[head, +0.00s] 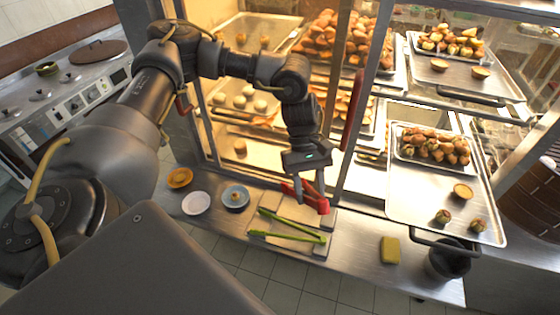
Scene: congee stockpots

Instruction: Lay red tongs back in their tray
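The red tongs (314,200) are between the fingers of my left gripper (310,188), which points down over the counter. The gripper appears shut on them, with parts of the tongs showing on both sides of the fingers. The tongs are over the right rear part of a pale, flat tray (294,212). Whether they touch the tray is hard to tell. Green tongs (291,227) lie on the front part of the same tray. My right gripper is not in view.
An orange dish (179,178), a white dish (196,203) and a blue dish (235,196) stand left of the tray. A yellow sponge (390,250) and a dark container (449,259) are at the right. A glazed food cabinet (342,120) rises close behind the tongs.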

